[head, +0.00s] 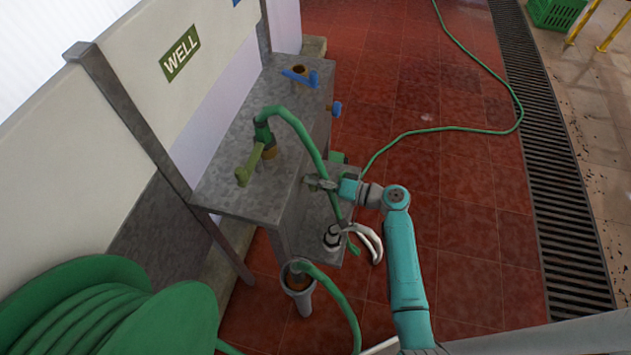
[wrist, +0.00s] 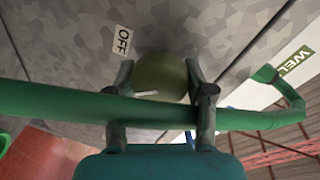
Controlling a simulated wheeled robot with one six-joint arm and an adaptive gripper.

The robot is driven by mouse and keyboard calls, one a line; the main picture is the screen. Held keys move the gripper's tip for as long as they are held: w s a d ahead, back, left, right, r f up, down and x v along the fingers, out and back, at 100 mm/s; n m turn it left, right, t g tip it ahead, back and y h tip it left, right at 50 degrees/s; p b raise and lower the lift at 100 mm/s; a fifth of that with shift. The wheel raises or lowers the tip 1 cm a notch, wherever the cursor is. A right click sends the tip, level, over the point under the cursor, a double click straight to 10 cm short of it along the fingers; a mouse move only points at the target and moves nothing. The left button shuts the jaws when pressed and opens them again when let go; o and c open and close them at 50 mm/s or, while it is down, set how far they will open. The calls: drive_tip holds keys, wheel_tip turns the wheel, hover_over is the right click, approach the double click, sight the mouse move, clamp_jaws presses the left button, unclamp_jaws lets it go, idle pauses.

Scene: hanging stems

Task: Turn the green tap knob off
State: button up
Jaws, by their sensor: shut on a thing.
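The green tap knob (wrist: 163,72) is round and dark olive green in the wrist view. It sits on the grey mottled front of the stand. A short pale mark on it lies nearly level in the picture. A white "OFF" label (wrist: 122,40) is on the panel, up and left of the knob. My gripper (wrist: 160,78) is shut on the knob, one finger on each side. In the head view my gripper (head: 316,182) is at the stand's front face, and the knob is mostly hidden there.
A green hose (wrist: 60,101) crosses in front of my fingers in the wrist view. In the head view, a hose (head: 305,138) arches down from the stand top beside my gripper. A blue-handled tap (head: 300,77) and a green hose reel (head: 95,310) stand nearby. Red tiled floor (head: 450,180) is open to the right.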

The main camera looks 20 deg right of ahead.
drive_tip(key=m, duration=0.4)
drive_tip(key=shift+g, duration=0.4)
drive_tip(key=shift+m+g+y, duration=0.3)
drive_tip(key=shift+m, duration=1.1)
drive_tip(key=o, duration=1.2)
drive_tip(key=shift+d, duration=0.1)
drive_tip(key=v, duration=1.2)
